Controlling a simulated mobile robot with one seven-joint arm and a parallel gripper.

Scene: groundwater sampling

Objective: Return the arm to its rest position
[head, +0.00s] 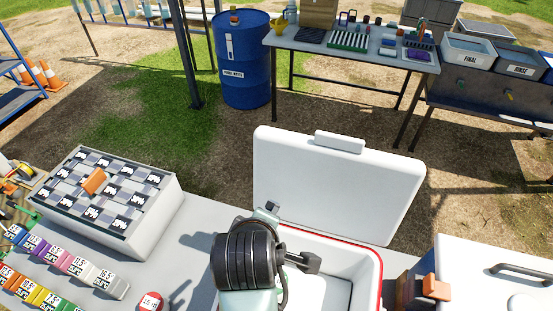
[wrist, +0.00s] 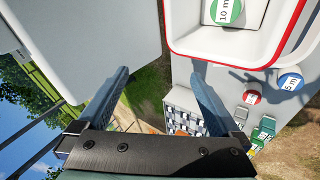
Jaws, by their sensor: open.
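My gripper (wrist: 160,78) is open and empty in the wrist view, its two blue-grey fingers spread apart. In the head view my arm's dark wrist (head: 245,258) is over the left part of the open white cooler (head: 368,280) and hides much of its inside. The cooler has a red rim, also seen in the wrist view (wrist: 225,62). A white item with a green "10 m" label (wrist: 224,12) lies inside the cooler, apart from my fingers.
The raised cooler lid (head: 340,185) stands behind my wrist. A grey box with a checkered top (head: 75,205) is on the left, with several coloured labelled blocks (head: 80,262) in front. A white box (head: 490,270) stands right. A blue drum (head: 243,60) and table (head: 385,53) are farther back.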

